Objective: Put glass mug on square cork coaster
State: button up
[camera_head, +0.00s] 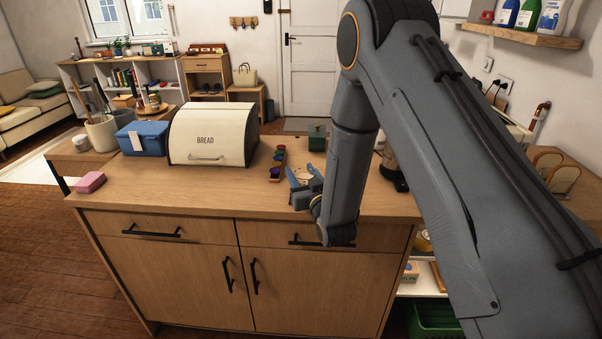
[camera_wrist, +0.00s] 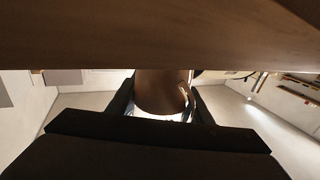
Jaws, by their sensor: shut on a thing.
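My gripper (camera_head: 303,176) is low at the front right part of the wooden counter, with its blue-grey fingers near the counter top. In the wrist view, its two dark fingers (camera_wrist: 161,98) are shut on the glass mug (camera_wrist: 158,88), which looks brownish and see-through, with its handle toward the right. In the head view the mug is hardly discernible between the fingers. A small pale tan patch shows by the fingers, but I cannot tell whether it is the cork coaster; the coaster is not clearly visible.
A cream bread bin (camera_head: 213,135), a blue box (camera_head: 141,138) and a pink block (camera_head: 90,182) stand left on the counter (camera_head: 190,190). The front left counter is clear.

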jog(key=shift+f, duration=0.1)
jog(key=o, duration=1.2)
jog(key=shift+s, duration=0.1)
jog(key=b+v, duration=0.3)
jog(key=v, duration=0.9)
